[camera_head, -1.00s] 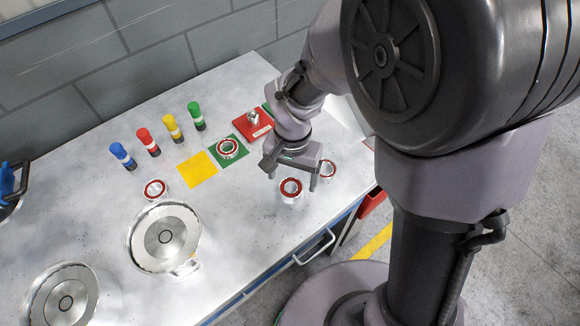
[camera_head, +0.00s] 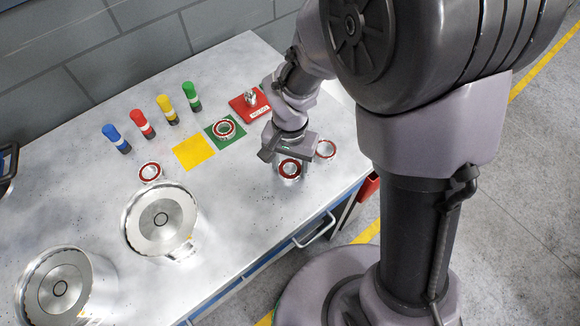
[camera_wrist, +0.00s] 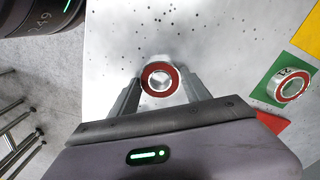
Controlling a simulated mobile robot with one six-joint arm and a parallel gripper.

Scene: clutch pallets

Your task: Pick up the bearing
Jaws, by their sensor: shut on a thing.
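A bearing with a red ring and silver rim (camera_head: 289,170) is at my gripper near the table's right front. My gripper (camera_wrist: 160,88) is shut on it, with one finger on each side of the ring in the wrist view. The bearing appears to be at table level; I cannot tell any gap below it. Another red-ringed bearing (camera_head: 325,149) stands just right of my gripper. One bearing (camera_head: 224,128) lies on a green square, also seen in the wrist view (camera_wrist: 291,86). Another bearing (camera_head: 150,172) stands at the left.
Blue (camera_head: 116,138), red (camera_head: 142,123), yellow (camera_head: 167,109) and green (camera_head: 191,96) capped cylinders stand at the back. A yellow square (camera_head: 193,153) and a red plate (camera_head: 246,113) lie on the table. Two large silver round parts (camera_head: 160,219) (camera_head: 66,288) stand at front left.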

